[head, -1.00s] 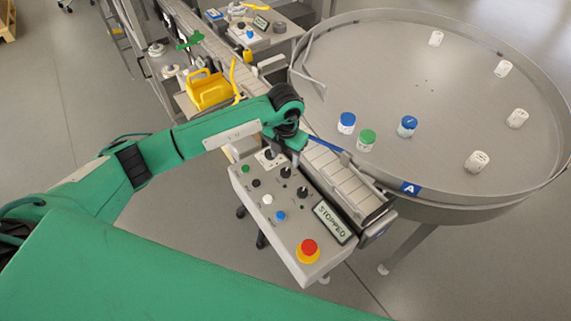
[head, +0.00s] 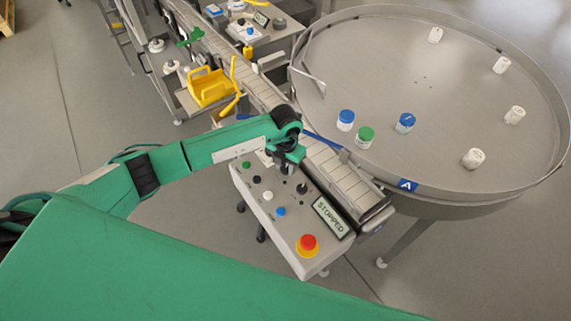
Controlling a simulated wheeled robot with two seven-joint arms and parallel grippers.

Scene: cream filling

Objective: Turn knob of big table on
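The big round table (head: 440,110) fills the right side, with a raised metal rim and an "A" label (head: 404,185). In front of it is a grey control box (head: 262,215) with black knobs, coloured buttons, a red emergency stop (head: 307,243) and a display reading "STOPPED" (head: 330,218). One black knob (head: 302,188) shows clearly near the conveyor side. My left gripper (head: 284,170) points down over the upper part of the box and hides some of its controls. I cannot tell whether its fingers are open or touch a knob. My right gripper is not in view.
A conveyor (head: 335,176) runs between the box and the table. Several white, blue-lidded and green-lidded jars stand on the table, including a green-lidded jar (head: 364,138). A yellow bracket (head: 210,88) stands by the conveyor farther back.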

